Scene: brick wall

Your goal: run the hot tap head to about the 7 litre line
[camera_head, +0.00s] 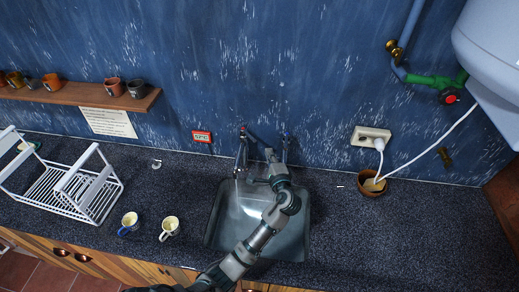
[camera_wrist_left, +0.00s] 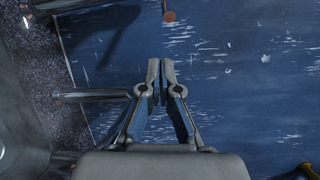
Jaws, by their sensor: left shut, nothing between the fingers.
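The metal tap (camera_head: 241,152) stands at the back edge of the steel sink (camera_head: 292,238), against the blue wall. A thin pale streak below its spout may be water; I cannot be sure. A small red-framed display (camera_head: 201,136) hangs on the wall left of the tap; its digits are too small to read. My left gripper (camera_head: 268,153) is over the back of the sink, beside the tap, partly hiding it. In the left wrist view the left gripper (camera_wrist_left: 160,68) is shut and empty. A rod with a reddish tip (camera_wrist_left: 169,16) shows beyond its fingertips, apart from them. My right gripper is out of view.
A white dish rack (camera_head: 75,190) and two mugs (camera_head: 129,222) (camera_head: 170,227) stand left of the sink. A socket (camera_head: 371,136) with a white cable and a brown pot (camera_head: 371,185) are at right. A white tank (camera_head: 490,45) hangs upper right.

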